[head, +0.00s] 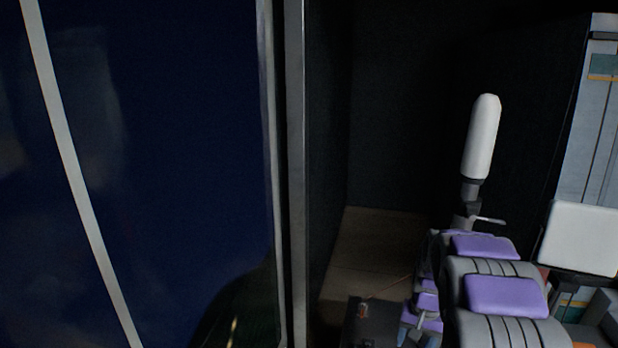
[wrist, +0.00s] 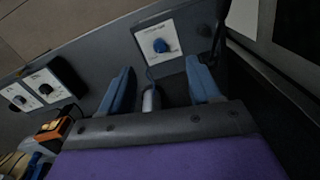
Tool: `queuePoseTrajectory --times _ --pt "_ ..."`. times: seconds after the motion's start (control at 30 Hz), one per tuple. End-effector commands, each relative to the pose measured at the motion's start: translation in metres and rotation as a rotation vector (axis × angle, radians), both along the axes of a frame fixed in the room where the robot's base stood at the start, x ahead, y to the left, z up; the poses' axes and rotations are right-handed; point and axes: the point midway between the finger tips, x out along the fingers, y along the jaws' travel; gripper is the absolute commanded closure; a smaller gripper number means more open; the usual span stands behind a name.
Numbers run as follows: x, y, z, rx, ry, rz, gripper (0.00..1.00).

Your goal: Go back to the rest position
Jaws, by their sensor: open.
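Past the fingertips is a white plate with a blue knob (wrist: 160,46) on a grey panel (wrist: 105,47). In the head view, purple and grey parts at the lower right look like my arm, and the gripper end is partly hidden there.
Dials (wrist: 44,86) sit on the grey panel's left part, near an orange and black item (wrist: 52,129). In the head view, a metal post (head: 296,170) borders a dark blue pane (head: 180,150). A white square board (head: 580,238) stands at the right. A strip of floor (head: 375,245) is clear.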

Motion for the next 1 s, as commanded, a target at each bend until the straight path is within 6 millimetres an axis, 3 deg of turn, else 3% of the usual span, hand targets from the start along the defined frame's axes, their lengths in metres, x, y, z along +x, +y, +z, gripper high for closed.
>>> queuePoseTrajectory --times 0.2,0.5,0.77,1.0 --pt "-0.056 0.040 0.037 -0.003 0.021 0.079 0.37" --pt "-0.146 0.087 0.068 0.002 0.061 0.188 0.37" --pt "-0.231 0.116 0.077 0.003 0.090 0.287 0.37" --pt "-0.309 0.134 0.071 0.005 0.122 0.379 0.37"
